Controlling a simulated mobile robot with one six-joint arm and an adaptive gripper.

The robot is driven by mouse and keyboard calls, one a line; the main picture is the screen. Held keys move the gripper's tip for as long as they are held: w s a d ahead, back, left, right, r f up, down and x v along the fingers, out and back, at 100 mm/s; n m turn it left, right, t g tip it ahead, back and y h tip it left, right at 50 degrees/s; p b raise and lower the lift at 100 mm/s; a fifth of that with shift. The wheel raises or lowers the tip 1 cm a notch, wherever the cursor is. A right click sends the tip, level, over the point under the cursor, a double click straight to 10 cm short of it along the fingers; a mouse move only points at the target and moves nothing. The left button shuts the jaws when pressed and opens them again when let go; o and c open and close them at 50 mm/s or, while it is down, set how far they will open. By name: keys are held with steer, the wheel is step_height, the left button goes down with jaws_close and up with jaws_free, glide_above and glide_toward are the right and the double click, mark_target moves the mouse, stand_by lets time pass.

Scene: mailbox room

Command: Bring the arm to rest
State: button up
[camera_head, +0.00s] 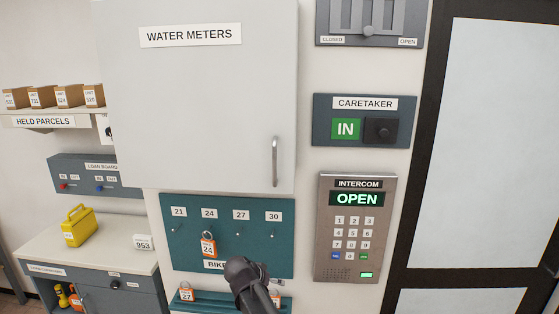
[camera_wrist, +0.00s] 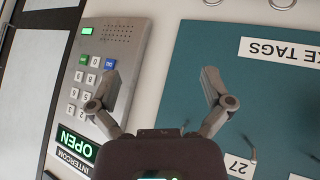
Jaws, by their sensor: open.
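My gripper (camera_head: 270,285) is at the lower middle of the head view, in front of the lower right part of the teal bike tags board (camera_head: 185,245). In the wrist view, which looks upside down, my gripper (camera_wrist: 160,80) shows its two fingers spread apart with nothing between them. The teal board (camera_wrist: 275,90) is to the right of the fingers there, and the intercom panel (camera_wrist: 125,50) is to the left. My arm hides part of the board's label and of the ledge below it.
An orange 24 tag (camera_head: 208,246) hangs on the board, and a 27 tag (camera_head: 186,293) is on the teal ledge (camera_head: 215,300) below. The intercom (camera_head: 357,260) reads OPEN. The water meters cabinet (camera_head: 200,110) is shut above. A yellow case (camera_head: 77,227) stands on the left counter (camera_head: 110,255).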

steer(key=s+d+f+n+g+y+b, duration=0.1)
steer(key=s+d+f+g+y+b, duration=0.1)
steer(key=s+d+f, duration=0.3)
steer(key=s+d+f+n+g+y+b, duration=0.2)
steer(key=s+d+f, duration=0.4)
steer(key=s+d, duration=0.5)
steer(key=d+g+y+b, duration=0.1)
steer(key=d+g+b, duration=0.1)
steer(key=d, duration=0.1)
steer(key=shift+s+d, duration=0.4)
steer(key=shift+f, duration=0.1)
stand_by(1.1)
